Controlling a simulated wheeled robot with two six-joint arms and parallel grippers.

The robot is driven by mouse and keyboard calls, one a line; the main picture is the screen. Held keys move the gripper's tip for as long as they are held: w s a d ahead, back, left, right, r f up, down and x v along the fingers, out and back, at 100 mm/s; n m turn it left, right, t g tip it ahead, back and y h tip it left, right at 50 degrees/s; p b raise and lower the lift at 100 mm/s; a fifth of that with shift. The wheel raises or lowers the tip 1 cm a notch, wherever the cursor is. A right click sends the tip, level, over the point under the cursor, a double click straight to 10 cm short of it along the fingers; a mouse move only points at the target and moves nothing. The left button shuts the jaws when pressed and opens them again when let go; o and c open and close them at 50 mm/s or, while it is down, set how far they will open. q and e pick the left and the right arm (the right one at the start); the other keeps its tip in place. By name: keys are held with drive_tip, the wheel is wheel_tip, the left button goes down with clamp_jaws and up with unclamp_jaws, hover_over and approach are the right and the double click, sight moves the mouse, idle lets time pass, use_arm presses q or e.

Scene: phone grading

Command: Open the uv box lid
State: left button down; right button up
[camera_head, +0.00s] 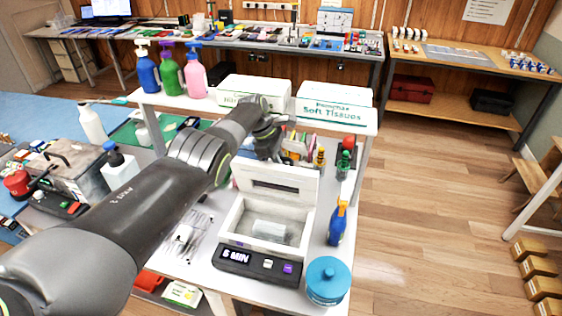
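The UV box (233,238) is a white box with a dark front panel reading "5 MIN", in the middle of the near white table. Its white lid (281,203) is raised and stands up at the rear of the box, so the inside shows. A pale, partly clear object (270,230) lies inside. My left arm reaches in from the left across the table. My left gripper (266,148) is just behind the lid's top edge; its fingers are partly hidden, and I cannot tell their opening or whether they touch the lid. My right gripper is not in view.
A blue spray bottle (337,224) and a teal-lidded jar (328,280) stand right of the box. Tissue boxes (334,103) and pump bottles (169,72) sit on the shelf behind. Small tools (187,236) lie left of the box. Open floor lies to the right.

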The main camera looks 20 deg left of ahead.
use_arm(q)
drive_tip(key=shift+f, duration=0.1)
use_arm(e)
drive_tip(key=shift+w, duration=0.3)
use_arm(q)
drive_tip(key=c, duration=1.8)
unclamp_jaws()
drive_tip(key=shift+o, duration=0.2)
